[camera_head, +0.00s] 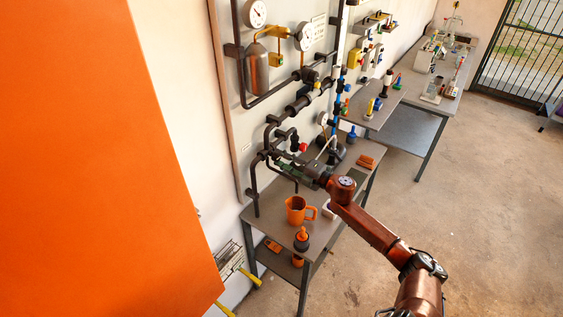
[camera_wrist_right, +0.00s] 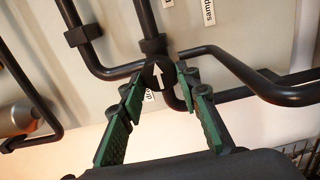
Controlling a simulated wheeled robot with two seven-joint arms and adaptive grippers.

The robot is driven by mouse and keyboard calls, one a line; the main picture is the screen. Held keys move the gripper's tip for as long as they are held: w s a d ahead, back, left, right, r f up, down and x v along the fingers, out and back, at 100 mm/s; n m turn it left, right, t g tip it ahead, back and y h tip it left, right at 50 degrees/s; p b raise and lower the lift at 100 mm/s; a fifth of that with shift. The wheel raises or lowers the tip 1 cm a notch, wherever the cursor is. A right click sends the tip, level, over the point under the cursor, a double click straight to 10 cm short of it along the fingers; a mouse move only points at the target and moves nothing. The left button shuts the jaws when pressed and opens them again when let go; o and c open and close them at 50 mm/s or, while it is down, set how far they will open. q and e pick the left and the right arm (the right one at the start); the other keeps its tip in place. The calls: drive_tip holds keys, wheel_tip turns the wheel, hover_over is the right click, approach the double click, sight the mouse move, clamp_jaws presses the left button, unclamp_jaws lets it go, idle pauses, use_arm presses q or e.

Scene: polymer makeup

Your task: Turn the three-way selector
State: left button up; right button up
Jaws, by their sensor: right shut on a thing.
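The three-way selector is a round black knob with a white arrow (camera_wrist_right: 158,72), seen in the right wrist view where dark pipes meet. In that view the arrow points up and slightly left. My right gripper (camera_wrist_right: 161,80) has its green-padded fingers on either side of the knob and is shut on it. In the head view my right gripper (camera_head: 284,167) reaches in to the pipework at the wall panel, and it hides the knob there. My left gripper is in neither view.
Dark pipes (camera_wrist_right: 285,93) run close around the fingers. White labels, one reading "sample" (camera_wrist_right: 209,12), are on the panel. Below the arm, a table holds an orange jug (camera_head: 296,211) and a dark bottle with an orange top (camera_head: 302,240). A large orange surface (camera_head: 90,170) fills the left.

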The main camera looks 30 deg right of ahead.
idle(0.5)
drive_tip(key=o, duration=1.1)
drive_tip(key=shift+o, duration=0.2)
drive_tip(key=shift+s, duration=0.1)
drive_tip(key=v, duration=1.2)
drive_tip(key=shift+d+f, duration=0.1)
drive_tip(key=shift+f, duration=0.05)
